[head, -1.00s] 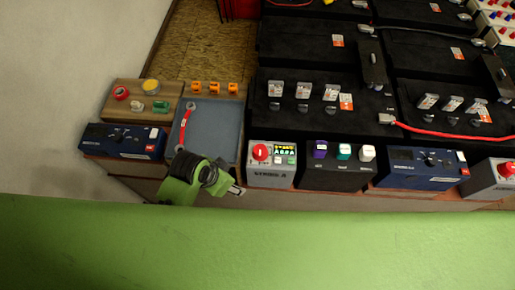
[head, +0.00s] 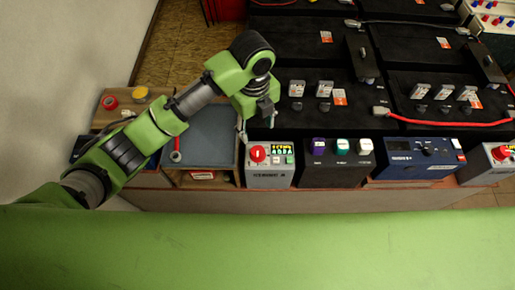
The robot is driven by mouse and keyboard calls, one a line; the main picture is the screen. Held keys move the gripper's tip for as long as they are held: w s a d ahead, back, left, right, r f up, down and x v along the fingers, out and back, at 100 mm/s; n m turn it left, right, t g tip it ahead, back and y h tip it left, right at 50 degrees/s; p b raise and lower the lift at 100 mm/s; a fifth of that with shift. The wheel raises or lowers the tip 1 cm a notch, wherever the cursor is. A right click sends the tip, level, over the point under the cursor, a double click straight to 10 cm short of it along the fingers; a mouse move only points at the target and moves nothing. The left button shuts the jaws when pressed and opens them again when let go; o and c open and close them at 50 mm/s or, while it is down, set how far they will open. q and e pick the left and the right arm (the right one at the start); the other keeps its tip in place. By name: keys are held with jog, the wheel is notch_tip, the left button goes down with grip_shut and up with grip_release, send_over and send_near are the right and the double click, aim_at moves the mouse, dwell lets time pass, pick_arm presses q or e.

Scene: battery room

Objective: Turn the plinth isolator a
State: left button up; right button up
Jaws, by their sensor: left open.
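The plinth isolator a is likely the grey box (head: 269,180) with a red rotary knob (head: 257,154), a small lit display and a green button, at the front edge of the bench. My left gripper (head: 243,132) reaches in from the left and points down, just behind and left of the red knob. It is open and looks empty, with a gap to the knob, though the fingers are small and partly hidden by the wrist. My right gripper is not in view.
A similar red-knobbed box (head: 500,153) stands at the far right. Between them are a black box with coloured switches (head: 340,170) and a blue unit (head: 420,160). A grey tray (head: 205,125) lies left of the isolator. Black batteries (head: 430,55) fill the back.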

aim_at(258, 151)
pick_arm(q)
notch_tip(258, 151, down, 14)
jog(key=shift+w+d+r, duration=0.15)
dwell(0.3)
jog(key=c, duration=1.1)
